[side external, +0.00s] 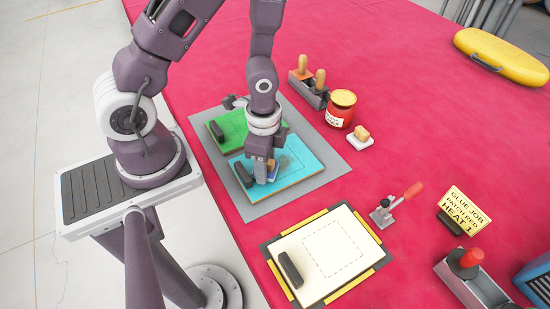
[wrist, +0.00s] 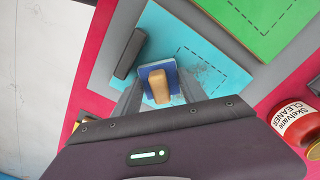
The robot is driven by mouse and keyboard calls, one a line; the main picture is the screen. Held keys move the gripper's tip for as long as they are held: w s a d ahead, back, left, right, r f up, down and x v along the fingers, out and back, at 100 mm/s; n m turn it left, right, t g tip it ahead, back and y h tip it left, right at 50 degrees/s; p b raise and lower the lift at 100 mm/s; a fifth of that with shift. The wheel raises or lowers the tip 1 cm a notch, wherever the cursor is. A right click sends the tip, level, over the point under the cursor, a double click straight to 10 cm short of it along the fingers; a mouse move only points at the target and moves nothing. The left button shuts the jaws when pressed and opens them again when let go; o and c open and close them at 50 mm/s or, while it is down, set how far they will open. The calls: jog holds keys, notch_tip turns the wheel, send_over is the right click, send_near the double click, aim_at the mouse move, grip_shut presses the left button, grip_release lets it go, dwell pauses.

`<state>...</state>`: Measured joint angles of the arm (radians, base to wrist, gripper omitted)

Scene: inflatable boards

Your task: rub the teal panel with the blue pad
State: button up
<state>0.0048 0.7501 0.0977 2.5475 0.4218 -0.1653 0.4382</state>
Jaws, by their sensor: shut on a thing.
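The teal panel (side external: 307,169) lies on a grey mat, with a dark bar at its left and a dashed outline on its face. It also shows in the wrist view (wrist: 165,33). My gripper (side external: 264,181) is over the teal panel, pointing down. It is shut on the tan handle of the blue pad (wrist: 148,72). The pad is at the edge of the dashed outline, on or just above the panel; I cannot tell if it touches. A greyish smudged patch (wrist: 205,78) shows on the panel beside the pad.
A green panel (side external: 229,128) lies behind the teal one. A red jar (side external: 340,112), a rack of wooden-handled tools (side external: 308,90) and a small block (side external: 360,140) stand to the right. A cream panel (side external: 325,250) in a black-yellow frame lies in front. A red-handled clamp (side external: 385,212) stands nearby.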

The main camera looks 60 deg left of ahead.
jog(key=shift+w+r, duration=0.15)
jog(key=shift+w, duration=1.1)
jog(key=shift+w+r, duration=0.15)
jog(key=shift+w, duration=1.05)
jog(key=shift+w+f, duration=0.15)
jog(key=shift+w, duration=2.15)
notch_tip(320, 180, up, 8)
jog(key=shift+f, duration=0.25)
jog(key=n, duration=0.9)
send_over(382, 164)
notch_tip(382, 164, down, 9)
jog(key=shift+f, duration=0.1)
